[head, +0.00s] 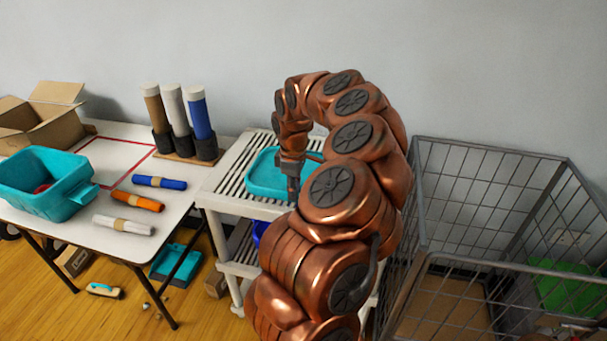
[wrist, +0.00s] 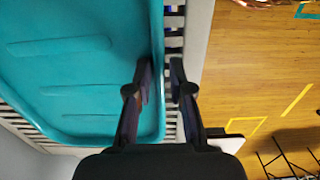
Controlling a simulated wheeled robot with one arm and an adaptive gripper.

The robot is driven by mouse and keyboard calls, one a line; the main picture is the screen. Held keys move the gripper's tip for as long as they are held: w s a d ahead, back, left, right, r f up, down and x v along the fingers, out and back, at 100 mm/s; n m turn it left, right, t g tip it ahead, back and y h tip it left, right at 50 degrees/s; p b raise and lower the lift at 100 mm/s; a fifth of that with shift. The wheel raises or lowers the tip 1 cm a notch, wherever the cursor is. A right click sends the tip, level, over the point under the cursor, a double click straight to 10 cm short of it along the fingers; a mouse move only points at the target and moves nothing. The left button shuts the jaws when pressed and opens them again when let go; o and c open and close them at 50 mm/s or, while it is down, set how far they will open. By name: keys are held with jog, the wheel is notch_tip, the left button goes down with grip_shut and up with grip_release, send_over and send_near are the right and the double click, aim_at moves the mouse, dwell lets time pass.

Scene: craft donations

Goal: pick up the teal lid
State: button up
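The teal lid (head: 262,182) lies on top of a white slatted shelf unit (head: 232,203) in the head view. In the wrist view the lid (wrist: 80,70) fills the left side, with its straight rim running up the middle. My gripper (head: 292,198) points down at the lid's near right edge. In the wrist view my gripper (wrist: 161,75) is open, with one finger over the lid side of the rim and the other beyond its outer side. A gap shows between the fingers, and I cannot tell whether either touches the rim. My arm hides the lid's right part in the head view.
A white table (head: 182,205) at left holds a teal bin (head: 45,190), several rolls, upright tubes (head: 172,115) and a cardboard box (head: 45,115). A wire cage (head: 500,190) stands right of the shelf. A teal dustpan (head: 178,262) lies on the floor.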

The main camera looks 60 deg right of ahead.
grip_shut()
jog(key=shift+r, duration=0.15)
